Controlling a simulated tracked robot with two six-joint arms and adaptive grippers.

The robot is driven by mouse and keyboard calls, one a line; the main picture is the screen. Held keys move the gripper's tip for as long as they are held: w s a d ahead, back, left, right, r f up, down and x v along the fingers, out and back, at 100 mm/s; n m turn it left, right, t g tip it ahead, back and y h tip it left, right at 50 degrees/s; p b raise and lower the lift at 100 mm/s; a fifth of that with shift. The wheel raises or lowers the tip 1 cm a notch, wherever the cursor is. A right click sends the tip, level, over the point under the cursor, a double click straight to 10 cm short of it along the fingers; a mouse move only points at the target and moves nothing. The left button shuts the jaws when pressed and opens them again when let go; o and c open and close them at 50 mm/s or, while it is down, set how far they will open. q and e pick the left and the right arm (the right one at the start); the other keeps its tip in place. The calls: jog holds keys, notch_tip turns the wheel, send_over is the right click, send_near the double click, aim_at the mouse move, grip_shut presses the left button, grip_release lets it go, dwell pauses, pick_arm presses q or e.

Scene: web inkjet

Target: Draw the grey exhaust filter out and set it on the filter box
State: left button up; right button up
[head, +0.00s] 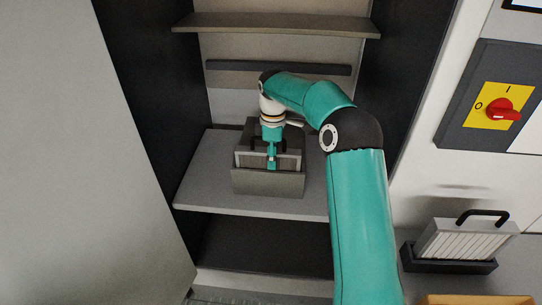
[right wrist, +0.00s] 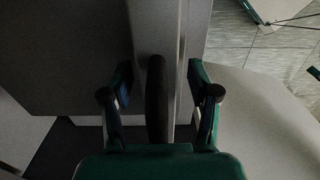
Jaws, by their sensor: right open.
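The grey exhaust filter (head: 246,159) stands in a dark grey holder (head: 268,183) on the cabinet shelf. My right gripper (head: 271,161) points down at it, partly covering it. In the right wrist view a dark bar, apparently the filter's handle (right wrist: 156,100), lies between the two spread fingers of my right gripper (right wrist: 158,82), with gaps on both sides. The gripper is open and holds nothing. A tan box (head: 478,299) shows only its top edge at the bottom right; I cannot tell whether it is the filter box. My left gripper is out of view.
A white pleated filter (head: 462,240) with a black handle stands in a dark tray (head: 450,263) at right. The cabinet's dark side walls and an upper shelf (head: 275,24) enclose my arm. A red rotary switch (head: 503,109) is at upper right. The shelf (head: 205,185) is bare left of the holder.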

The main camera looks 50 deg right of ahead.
grip_shut()
jog(key=shift+r, duration=0.15)
jog(key=shift+r+p, duration=5.7)
jog(key=shift+r, duration=0.25)
